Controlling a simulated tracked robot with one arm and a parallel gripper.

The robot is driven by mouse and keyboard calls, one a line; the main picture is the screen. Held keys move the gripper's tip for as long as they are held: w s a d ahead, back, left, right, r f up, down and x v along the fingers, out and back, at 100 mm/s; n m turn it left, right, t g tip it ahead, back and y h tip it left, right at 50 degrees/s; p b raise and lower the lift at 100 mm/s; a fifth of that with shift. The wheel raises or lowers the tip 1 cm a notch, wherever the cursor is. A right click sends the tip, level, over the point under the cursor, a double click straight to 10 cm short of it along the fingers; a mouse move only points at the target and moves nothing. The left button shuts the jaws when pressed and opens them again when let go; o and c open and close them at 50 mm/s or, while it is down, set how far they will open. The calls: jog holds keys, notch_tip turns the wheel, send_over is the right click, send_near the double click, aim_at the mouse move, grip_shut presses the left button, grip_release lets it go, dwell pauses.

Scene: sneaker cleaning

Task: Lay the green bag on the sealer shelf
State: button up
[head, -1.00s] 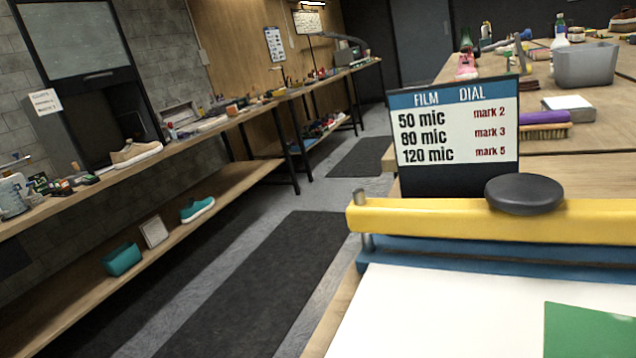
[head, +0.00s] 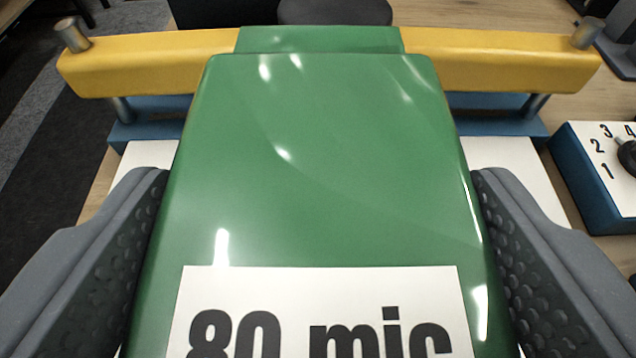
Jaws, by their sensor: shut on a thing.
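The green bag (head: 310,160) fills the middle of the head view, glossy and plump, with a white label reading "80 mic" at its near end. My gripper (head: 318,240) is shut on it, with grey textured fingers along its left and right sides. The bag's narrower far end overlaps the middle of the sealer's yellow bar (head: 150,62) in the picture. The white sealer shelf (head: 148,155) shows in strips either side of the bag. The bag hides the shelf beneath it, so I cannot tell whether it touches.
A blue dial box (head: 592,190) with numbers and a black knob stands right of the sealer. A dark round handle (head: 335,11) shows behind the bar. Metal posts (head: 72,36) stand at the bar's ends. Dark floor matting lies to the left.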

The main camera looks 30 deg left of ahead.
jog(key=shift+s+a+f+b, duration=0.15)
jog(key=shift+s+a+f, duration=0.1)
jog(key=shift+f, duration=0.2)
jog(key=shift+s+a+f+b, duration=0.1)
jog(key=shift+a+f+b, duration=0.1)
jog(key=shift+f, duration=0.2)
notch_tip(320, 180, down, 2)
jog(key=shift+f+b, duration=0.1)
jog(key=shift+b, duration=0.3)
notch_tip(320, 180, down, 2)
jog(key=shift+s+f+b, duration=0.1)
jog(key=shift+b, duration=0.35)
jog(key=c, duration=0.5)
jog(key=shift+s+d+f+b, duration=0.1)
jog(key=shift+f+b, duration=0.35)
jog(key=shift+f, duration=1.05)
jog(key=o, duration=1.5)
jog(key=shift+f, duration=0.1)
jog(key=shift+o, duration=0.2)
jog(key=shift+r, duration=0.2)
jog(key=shift+r, duration=0.1)
